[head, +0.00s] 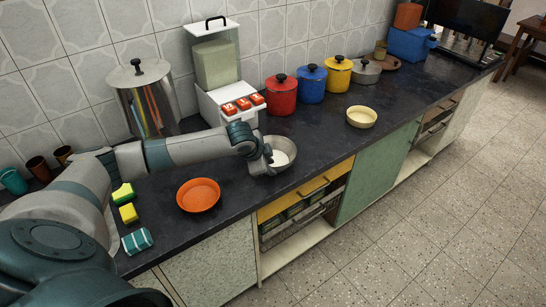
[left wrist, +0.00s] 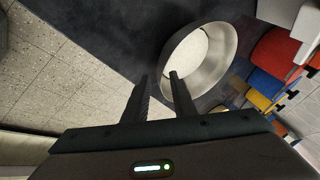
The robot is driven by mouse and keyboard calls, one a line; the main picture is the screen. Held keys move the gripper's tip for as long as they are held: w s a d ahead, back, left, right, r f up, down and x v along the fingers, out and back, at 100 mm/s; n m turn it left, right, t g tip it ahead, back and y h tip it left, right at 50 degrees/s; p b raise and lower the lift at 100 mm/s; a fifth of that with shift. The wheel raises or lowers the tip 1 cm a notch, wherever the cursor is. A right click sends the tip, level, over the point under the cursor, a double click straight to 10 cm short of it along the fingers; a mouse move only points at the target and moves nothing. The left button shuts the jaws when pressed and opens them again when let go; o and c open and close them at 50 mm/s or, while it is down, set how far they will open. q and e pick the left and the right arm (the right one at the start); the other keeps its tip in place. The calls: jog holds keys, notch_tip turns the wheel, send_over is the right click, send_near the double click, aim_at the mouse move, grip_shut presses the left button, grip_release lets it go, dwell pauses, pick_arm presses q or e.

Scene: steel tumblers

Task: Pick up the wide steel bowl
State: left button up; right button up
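The wide steel bowl (head: 287,153) stands on the dark counter in front of the white dispenser, with a pale surface inside. My left gripper (head: 270,160) is at the bowl's near-left rim in the head view. In the left wrist view the bowl (left wrist: 201,58) lies just beyond the fingers. The left gripper's fingers (left wrist: 160,88) are apart, one overlapping the bowl's rim and the other outside it over the counter edge. I cannot tell whether either finger touches the bowl. My right gripper is not in view.
An orange bowl (head: 199,195) sits left of the steel bowl, and a cream bowl (head: 361,117) to its right. Behind are a white dispenser (head: 221,100) and red (head: 281,97), blue (head: 312,86) and yellow (head: 338,78) pots. Sponges (head: 126,204) lie at the left.

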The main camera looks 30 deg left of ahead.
aim_at(273, 167)
pick_arm(q)
jog(key=shift+w+f, duration=0.1)
dwell(0.3)
jog(key=shift+w+f+p, duration=0.35)
jog(key=shift+w+p, duration=0.05)
jog(key=shift+p, duration=0.05)
jog(key=p+x, duration=0.1)
jog(key=x, duration=0.1)
jog(key=shift+w+a+f, duration=0.15)
jog(key=shift+w+f, duration=0.1)
jog(key=shift+w, duration=0.05)
jog(key=shift+w+f, duration=0.3)
jog(key=shift+f, duration=0.25)
grip_shut()
